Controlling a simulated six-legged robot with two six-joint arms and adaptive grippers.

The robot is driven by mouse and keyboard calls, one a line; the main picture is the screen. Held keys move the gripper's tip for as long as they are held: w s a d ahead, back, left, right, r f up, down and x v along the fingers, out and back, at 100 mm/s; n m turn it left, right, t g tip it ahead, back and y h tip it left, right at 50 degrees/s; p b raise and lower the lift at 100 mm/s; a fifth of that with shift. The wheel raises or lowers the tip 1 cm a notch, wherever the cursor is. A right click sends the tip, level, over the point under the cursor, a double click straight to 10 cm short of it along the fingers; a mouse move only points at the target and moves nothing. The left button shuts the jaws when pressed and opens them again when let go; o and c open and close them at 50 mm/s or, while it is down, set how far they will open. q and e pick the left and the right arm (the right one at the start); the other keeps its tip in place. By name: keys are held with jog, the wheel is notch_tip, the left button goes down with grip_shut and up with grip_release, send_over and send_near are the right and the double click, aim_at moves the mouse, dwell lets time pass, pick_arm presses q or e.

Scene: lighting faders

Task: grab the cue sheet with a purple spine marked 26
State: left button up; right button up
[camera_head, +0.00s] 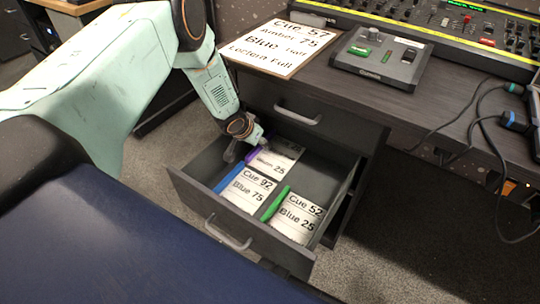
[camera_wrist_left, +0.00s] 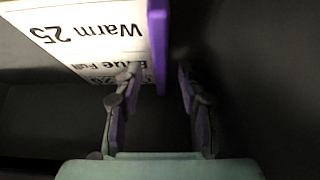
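The cue sheet with a purple spine (camera_head: 252,155) lies at the back of the open drawer in the head view, partly covered by my left gripper (camera_head: 241,144). In the left wrist view its white page (camera_wrist_left: 85,32) reads "Warm 25" and "Blue Full" upside down. The line with its cue number is partly hidden by a finger and I cannot read it surely. Its purple spine (camera_wrist_left: 158,45) stands up, its near end between the fingertips of my open left gripper (camera_wrist_left: 158,80), with gaps on both sides. My right gripper is not in view.
The drawer (camera_head: 213,212) also holds a blue-spined sheet (camera_head: 250,190) reading "Cue 92, Blue 75" and a green-spined one (camera_head: 298,217) reading "Cue 52, Blue 25". Drawer walls surround them. On the desk above are a large cue card (camera_head: 280,45), a small control box (camera_head: 382,57) and a fader console (camera_head: 455,30).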

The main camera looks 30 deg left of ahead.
pick_arm(q)
jog(key=shift+w, duration=0.1)
jog(key=shift+c, duration=0.5)
grip_shut()
